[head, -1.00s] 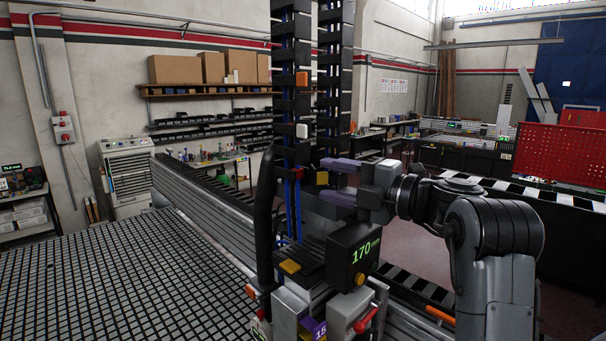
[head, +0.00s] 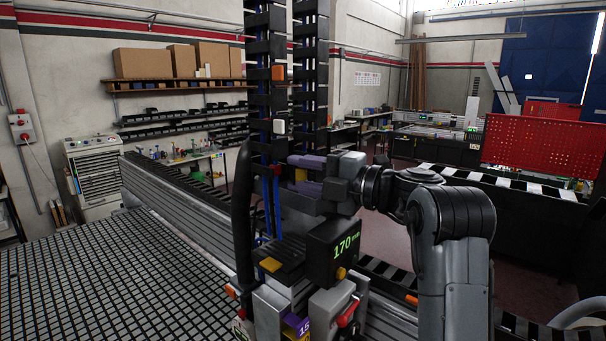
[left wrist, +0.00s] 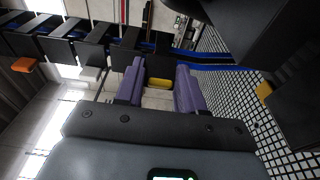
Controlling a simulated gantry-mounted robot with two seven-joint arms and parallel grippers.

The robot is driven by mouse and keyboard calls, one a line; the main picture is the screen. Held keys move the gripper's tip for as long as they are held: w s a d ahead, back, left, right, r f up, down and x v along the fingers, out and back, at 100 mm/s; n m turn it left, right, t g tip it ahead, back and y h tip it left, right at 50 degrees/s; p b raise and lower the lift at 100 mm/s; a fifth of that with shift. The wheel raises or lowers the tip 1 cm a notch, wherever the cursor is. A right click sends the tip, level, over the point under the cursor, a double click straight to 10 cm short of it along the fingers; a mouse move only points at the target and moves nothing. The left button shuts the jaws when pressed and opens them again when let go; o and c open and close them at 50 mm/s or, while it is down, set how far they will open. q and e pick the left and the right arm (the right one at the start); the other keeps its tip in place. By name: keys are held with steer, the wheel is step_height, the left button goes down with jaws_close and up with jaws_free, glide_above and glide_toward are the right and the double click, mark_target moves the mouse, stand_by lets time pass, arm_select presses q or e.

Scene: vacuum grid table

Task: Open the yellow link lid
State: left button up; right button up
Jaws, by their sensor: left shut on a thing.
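The yellow link lid (head: 301,174) is a small yellow piece at the right side of the black upright cable chain (head: 265,100). It also shows in the left wrist view (left wrist: 159,82), between two purple fingers. My left gripper (head: 299,174) reaches in from the right of the head view. Its purple fingers are one above the other and shut on the yellow lid. The fingers hide part of the lid, and I cannot tell whether it is still seated on its link. My right gripper is not in view.
Orange (head: 278,72) and white (head: 279,126) lids sit on the chain above the yellow one. Blue cables (head: 274,205) run inside it. Below stands a black box with a "170" display (head: 340,244). The grid table (head: 90,285) is bare at left.

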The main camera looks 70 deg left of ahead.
arm_select(q)
steer(key=shift+g, duration=0.3)
steer(key=shift+w+a+r+n+g+h+p, duration=0.15)
steer(key=shift+n+g+h+p, duration=0.1)
steer(key=shift+n+g+h, duration=0.2)
steer(key=shift+w+n+g+h+p, duration=0.15)
steer(key=shift+n+g+h+p, duration=0.1)
steer(key=shift+n+g+h, duration=0.15)
steer(key=shift+w+a+n+g+h, duration=0.25)
steer(key=shift+n+g+h, duration=0.45)
steer(key=shift+n+h, duration=0.5)
steer(key=shift+w+a+n+g+h, duration=0.25)
steer(key=shift+n+g+h, duration=0.5)
steer(key=shift+h, duration=0.75)
steer(key=shift+w+a+n+g+h, duration=0.2)
steer(key=shift+n+g+h, duration=0.5)
steer(key=shift+n+h, duration=0.5)
steer(key=shift+h, duration=0.25)
steer(key=o, duration=0.8)
